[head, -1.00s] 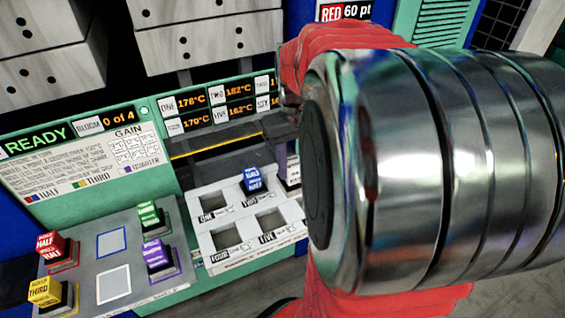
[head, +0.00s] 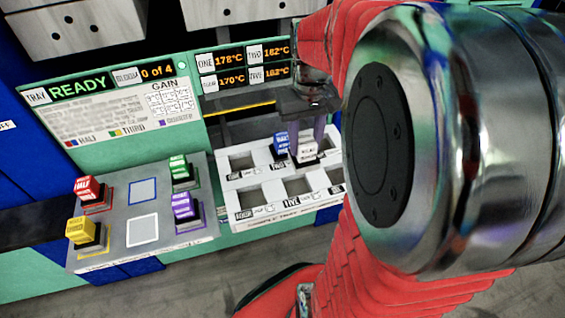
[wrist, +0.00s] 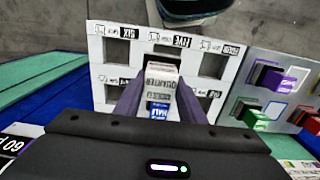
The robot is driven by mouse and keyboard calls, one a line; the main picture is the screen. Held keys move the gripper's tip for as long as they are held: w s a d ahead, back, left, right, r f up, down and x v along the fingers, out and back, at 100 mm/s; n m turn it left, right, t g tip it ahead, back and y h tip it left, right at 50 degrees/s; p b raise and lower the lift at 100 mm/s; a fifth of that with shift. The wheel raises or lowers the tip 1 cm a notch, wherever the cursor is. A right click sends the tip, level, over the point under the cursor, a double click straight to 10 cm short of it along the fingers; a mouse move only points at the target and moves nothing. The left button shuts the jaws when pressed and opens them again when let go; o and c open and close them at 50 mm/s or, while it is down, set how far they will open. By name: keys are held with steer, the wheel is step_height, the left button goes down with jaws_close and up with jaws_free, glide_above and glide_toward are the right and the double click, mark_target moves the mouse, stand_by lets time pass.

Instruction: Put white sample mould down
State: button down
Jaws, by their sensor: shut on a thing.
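The white sample mould (head: 306,152) is held between the purple fingers of my gripper (head: 319,132), above the white tray (head: 232,181) of square pockets. In the wrist view the mould (wrist: 163,72) stands between the fingers of my gripper (wrist: 160,90), with "QUARTER" on its face. A blue mould (head: 281,143) sits in the tray's back row, just left of the white one; in the wrist view it (wrist: 158,110) shows below it. The pocket marked FIVE is partly hidden by the white mould in the wrist view. Whether the white mould touches the tray is unclear.
A grey stand (head: 152,248) at left bears red (head: 87,188), yellow (head: 80,231), green (head: 179,166) and purple (head: 184,206) moulds. Its blue and white outlined squares are empty. A green panel reads READY and 0 of 4. My arm blocks the right side.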

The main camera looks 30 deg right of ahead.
mark_target(298, 162)
steer(key=shift+w+a+f, duration=0.2)
steer(key=shift+a+f, duration=0.05)
steer(key=shift+a, duration=0.5)
steer(key=shift+f, duration=3.15)
steer(key=shift+f, duration=1.85)
steer(key=c, duration=1.2)
jaws_free()
steer(key=shift+f, duration=0.15)
